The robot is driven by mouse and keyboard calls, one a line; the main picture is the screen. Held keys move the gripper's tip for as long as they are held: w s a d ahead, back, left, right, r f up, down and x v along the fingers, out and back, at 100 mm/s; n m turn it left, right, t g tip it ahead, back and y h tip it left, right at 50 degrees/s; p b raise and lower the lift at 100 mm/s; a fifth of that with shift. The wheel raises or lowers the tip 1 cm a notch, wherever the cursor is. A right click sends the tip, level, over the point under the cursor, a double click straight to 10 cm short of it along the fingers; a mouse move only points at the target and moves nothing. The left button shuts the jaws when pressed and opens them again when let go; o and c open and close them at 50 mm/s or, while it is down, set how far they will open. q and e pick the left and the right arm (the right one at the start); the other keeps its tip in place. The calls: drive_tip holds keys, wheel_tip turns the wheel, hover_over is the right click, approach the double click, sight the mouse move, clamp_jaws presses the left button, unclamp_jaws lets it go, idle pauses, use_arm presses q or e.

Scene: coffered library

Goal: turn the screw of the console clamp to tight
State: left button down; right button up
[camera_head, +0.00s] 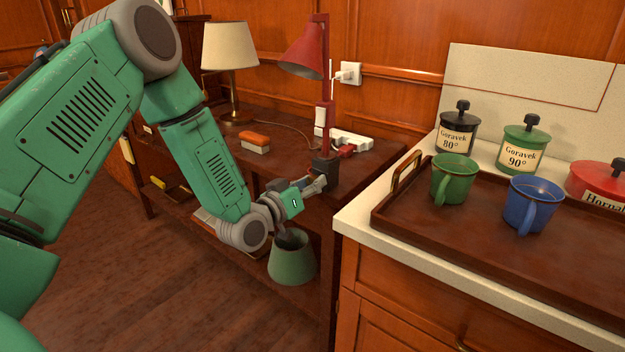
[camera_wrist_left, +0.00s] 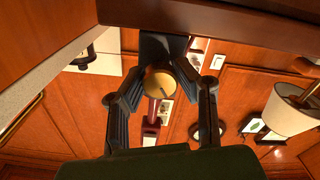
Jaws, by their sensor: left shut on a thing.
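The red lamp (camera_head: 305,52) stands on the console table (camera_head: 375,160), held at its edge by a dark clamp (camera_head: 325,164). In the left wrist view the dark clamp (camera_wrist_left: 160,46) shows under the console's edge, with the round brass head of its screw (camera_wrist_left: 160,84) below it. A dark line crosses the screw head. My left gripper (camera_head: 318,184) is at the table edge just under the clamp, and hides the screw in the head view. In the left wrist view the fingers of my left gripper (camera_wrist_left: 168,78) are on both sides of the screw head, shut on it. My right gripper is out of view.
A white-topped cabinet (camera_head: 390,238) with a brown tray (camera_head: 440,232) and mugs stands close on the right. A green pot (camera_head: 292,262) is below my left gripper. A cream-shaded lamp (camera_head: 229,48), an orange-topped block (camera_head: 255,140) and a power strip (camera_head: 345,137) are on the console.

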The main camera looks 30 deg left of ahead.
use_arm(q)
drive_tip(key=m, duration=0.2)
drive_tip(key=m+p, duration=0.1)
drive_tip(key=m, duration=0.3)
drive_tip(key=shift+s+f, duration=0.2)
drive_tip(key=shift+f, duration=0.2)
drive_tip(key=shift+m, duration=0.3)
drive_tip(key=c, duration=1.5)
unclamp_jaws()
drive_tip(key=o, duration=0.3)
drive_tip(key=shift+w+r, duration=0.1)
drive_tip(key=shift+r, duration=0.05)
drive_tip(key=s+a, duration=0.1)
drive_tip(key=s, duration=1.1)
